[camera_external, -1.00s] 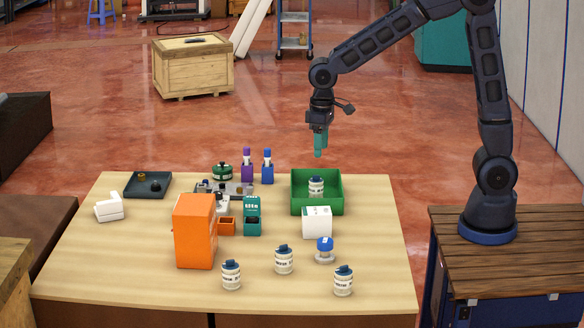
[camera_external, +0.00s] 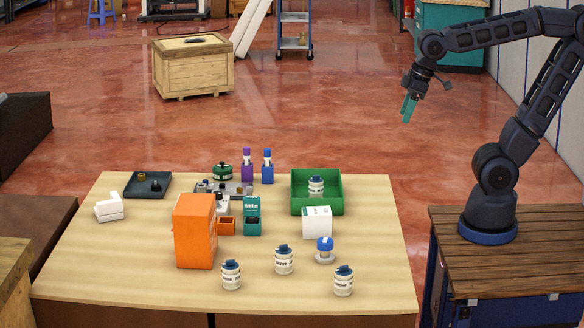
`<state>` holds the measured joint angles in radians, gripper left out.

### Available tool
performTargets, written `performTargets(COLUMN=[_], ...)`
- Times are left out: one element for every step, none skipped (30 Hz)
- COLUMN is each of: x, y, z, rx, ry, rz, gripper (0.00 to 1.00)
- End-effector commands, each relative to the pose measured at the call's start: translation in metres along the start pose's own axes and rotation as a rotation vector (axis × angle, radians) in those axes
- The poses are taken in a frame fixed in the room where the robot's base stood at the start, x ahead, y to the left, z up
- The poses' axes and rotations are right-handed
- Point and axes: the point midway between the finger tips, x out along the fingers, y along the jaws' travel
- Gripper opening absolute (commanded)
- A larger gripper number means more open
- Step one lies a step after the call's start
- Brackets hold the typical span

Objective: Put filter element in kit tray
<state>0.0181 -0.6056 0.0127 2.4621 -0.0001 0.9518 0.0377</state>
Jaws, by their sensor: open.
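A white filter element with a dark blue top (camera_external: 316,186) stands upright inside the green kit tray (camera_external: 330,208) at the back right of the table. Several look-alike white canisters stand upright at the table's front, among them one at the left (camera_external: 231,276), one in the middle (camera_external: 284,260) and one at the right (camera_external: 343,281). My gripper (camera_external: 407,110) has teal fingers and is open and empty. It is raised to the right of the tray, well apart from it and beyond the table's back edge in the picture.
An orange box (camera_external: 195,232), a teal dispenser (camera_external: 252,215), a white box (camera_external: 317,222) and a blue-topped white piece (camera_external: 324,249) crowd the middle of the table. A dark tray (camera_external: 148,185) sits back left. The table's right strip is clear.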

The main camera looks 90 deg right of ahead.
Motion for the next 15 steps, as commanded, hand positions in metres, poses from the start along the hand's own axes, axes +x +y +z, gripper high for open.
performTargets(x=[-0.004,-0.006,-0.008,-0.009,-0.010,-0.011,-0.011,-0.011,-0.012,-0.012,-0.012,-0.012,-0.012,-0.012,-0.012], y=[0.000,0.000,0.000,0.000,0.000,0.001,0.001,0.001,0.001,0.001,0.001,0.001,0.001,0.001,0.001], z=[0.011,0.017,0.023,0.028,0.032,0.036,0.039,0.041,0.044,0.045,0.046,0.047,0.047,0.047,0.047], rx=[-0.009,-0.014,-0.021,-0.025,-0.028,-0.032,-0.035,-0.037,-0.040,-0.041,-0.043,-0.044,-0.044,-0.044,-0.044], ry=[0.018,0.026,0.035,0.041,0.047,0.054,0.057,0.061,0.064,0.065,0.066,0.067,0.067,0.068,0.067], rz=[-0.002,-0.004,-0.005,-0.006,-0.007,-0.008,-0.008,-0.009,-0.009,-0.009,-0.010,-0.010,-0.010,-0.010,-0.010], gripper=[0.58,0.58,0.58,0.58,0.58,0.58,0.58,0.58,0.58,0.58,0.58,0.58,0.58,0.58,0.58])
